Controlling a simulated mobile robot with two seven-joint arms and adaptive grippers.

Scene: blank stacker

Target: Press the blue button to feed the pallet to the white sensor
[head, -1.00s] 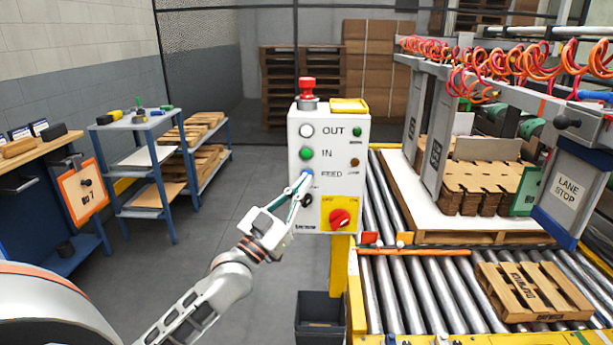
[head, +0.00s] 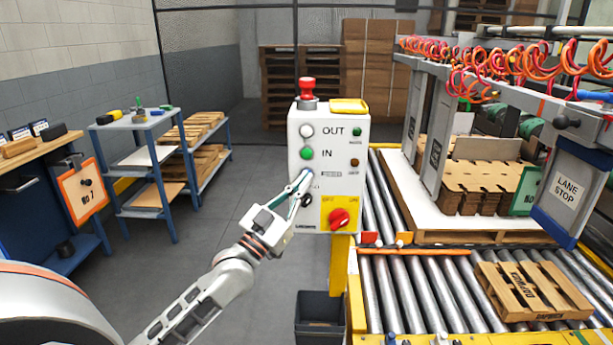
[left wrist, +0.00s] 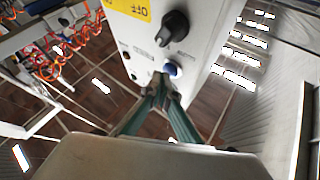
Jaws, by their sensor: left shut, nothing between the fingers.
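The white control box (head: 334,140) stands on a yellow post in the head view. Its blue button (left wrist: 171,69) shows in the left wrist view, just beyond my fingertips; in the head view it is mostly hidden behind them, beside the FEED label. My left gripper (head: 305,177) is shut and empty, its tips at the button; it also shows in the left wrist view (left wrist: 161,86). I cannot tell whether it touches. A wooden pallet (head: 533,292) lies on the roller conveyor (head: 405,298) at right. I cannot pick out the white sensor. My right gripper is not in view.
A black dial (left wrist: 173,27) sits near the blue button. A dark bin (head: 320,312) stands below the box. A blue shelf cart (head: 140,125) is at left; the floor between is clear.

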